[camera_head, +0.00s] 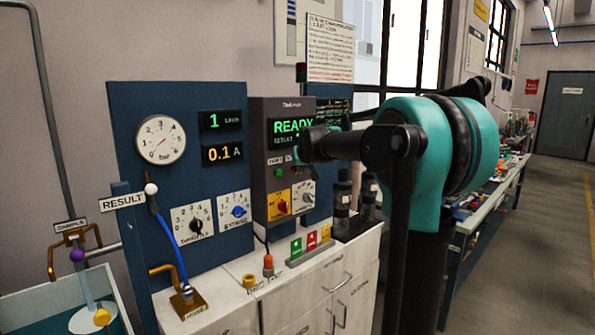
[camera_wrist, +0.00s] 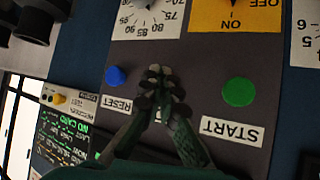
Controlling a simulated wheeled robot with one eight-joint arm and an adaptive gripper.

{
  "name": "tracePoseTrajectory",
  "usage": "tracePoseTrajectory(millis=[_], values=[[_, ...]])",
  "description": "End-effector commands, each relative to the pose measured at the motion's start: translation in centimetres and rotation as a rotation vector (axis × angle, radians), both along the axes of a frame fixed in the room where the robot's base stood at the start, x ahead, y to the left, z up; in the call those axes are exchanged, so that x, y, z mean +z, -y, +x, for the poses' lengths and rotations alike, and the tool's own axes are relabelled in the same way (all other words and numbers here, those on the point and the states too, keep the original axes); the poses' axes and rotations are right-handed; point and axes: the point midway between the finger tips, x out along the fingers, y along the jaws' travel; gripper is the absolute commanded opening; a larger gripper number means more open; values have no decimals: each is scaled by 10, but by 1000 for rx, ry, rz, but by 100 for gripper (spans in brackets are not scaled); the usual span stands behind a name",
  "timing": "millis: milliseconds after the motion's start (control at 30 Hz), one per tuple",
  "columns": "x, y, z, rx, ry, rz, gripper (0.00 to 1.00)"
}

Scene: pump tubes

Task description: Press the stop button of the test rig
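The test rig's grey control box (camera_head: 257,190) stands on the white cabinet, with a green READY screen (camera_head: 293,127). The wrist view shows its panel upside down, with a round green START button (camera_wrist: 239,92) and a blue RESET button (camera_wrist: 116,76). My gripper (camera_wrist: 159,72) has its fingers together with nothing seen between them, over the panel between those two buttons. No stop button shows; that part of the panel is hidden behind my fingers. In the head view my arm hides most of the gripper. I cannot tell whether the fingertips touch the panel.
A yellow ON/OFF switch plate (camera_wrist: 235,15) and a white dial (camera_wrist: 147,17) are close to the fingers on the panel. Dark cylinders (camera_head: 342,200) stand right of the box. Small coloured blocks (camera_head: 311,241) and an orange-topped fitting (camera_head: 268,263) sit on the cabinet top.

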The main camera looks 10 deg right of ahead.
Motion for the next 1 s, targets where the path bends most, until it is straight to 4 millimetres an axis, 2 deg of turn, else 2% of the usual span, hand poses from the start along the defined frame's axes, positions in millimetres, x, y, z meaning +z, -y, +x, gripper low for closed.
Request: tracePoseTrajectory(millis=[267, 800, 1000], values=[[3, 0, 1, 1, 9, 3, 0], [1, 29, -40, -1, 3, 1, 0], [1, 35, -48, 0, 3, 0, 0]])
